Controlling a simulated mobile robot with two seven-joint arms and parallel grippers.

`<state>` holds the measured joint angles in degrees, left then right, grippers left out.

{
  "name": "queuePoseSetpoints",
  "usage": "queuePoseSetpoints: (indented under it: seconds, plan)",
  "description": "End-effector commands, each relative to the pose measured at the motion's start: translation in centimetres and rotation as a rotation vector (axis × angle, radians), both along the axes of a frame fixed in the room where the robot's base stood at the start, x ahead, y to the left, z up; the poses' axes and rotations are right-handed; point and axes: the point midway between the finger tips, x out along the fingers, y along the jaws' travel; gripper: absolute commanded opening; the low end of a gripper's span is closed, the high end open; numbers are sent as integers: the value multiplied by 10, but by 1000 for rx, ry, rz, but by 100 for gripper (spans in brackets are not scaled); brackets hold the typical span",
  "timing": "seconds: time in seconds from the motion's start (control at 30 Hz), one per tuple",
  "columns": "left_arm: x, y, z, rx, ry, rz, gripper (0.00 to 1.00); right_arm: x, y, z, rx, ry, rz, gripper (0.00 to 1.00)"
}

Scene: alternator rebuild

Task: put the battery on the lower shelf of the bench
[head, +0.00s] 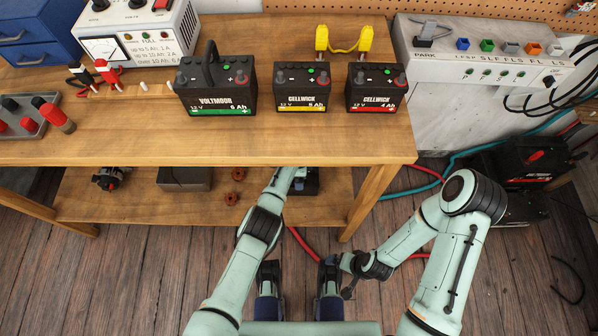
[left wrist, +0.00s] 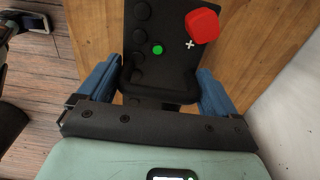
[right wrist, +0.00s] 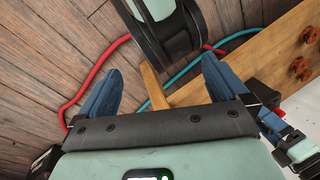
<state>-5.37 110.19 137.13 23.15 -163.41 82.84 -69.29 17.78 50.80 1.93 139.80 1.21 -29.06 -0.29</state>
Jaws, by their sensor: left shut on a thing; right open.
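The battery (left wrist: 150,35) is a black block with a red terminal cap, a green dot and a plus sign, between the blue fingers of my left gripper (left wrist: 157,85). The gripper is shut on it. In the head view my left arm reaches under the bench top, and part of the dark battery (head: 308,184) shows over the right part of the lower shelf (head: 335,205). The bench top hides the rest. I cannot tell whether it rests on the shelf. My right gripper (right wrist: 160,90) is open and empty, above the floor in front of the bench.
The lower shelf also holds a dark box (head: 184,178), brown round parts (head: 232,198) and a metal part (head: 108,178). Three batteries, including the Voltmoor one (head: 215,92), stand on the bench top (head: 130,140). A bench leg (head: 368,205) and hoses (head: 425,187) lie to the right.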

Motion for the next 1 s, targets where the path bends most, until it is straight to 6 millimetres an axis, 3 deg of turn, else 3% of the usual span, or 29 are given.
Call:
queuePoseSetpoints:
  seconds: [0.03,0.4,0.43,0.77,1.0]
  plan:
    - [4,-2,6,-3,-12,-2,7,0,0,1,0,-1,0,100]
    - [4,-1,3,-2,-11,-2,7,3,-1,-2,-4,-9,-4,100]
    - [0,0,-1,0,-1,0,100,3,-1,-2,-4,-9,-4,100]
    - [0,-1,2,-2,0,1,100,0,0,2,0,-1,0,100]
    - [2,2,39,2,-6,0,100,-30,14,30,39,80,35,100]
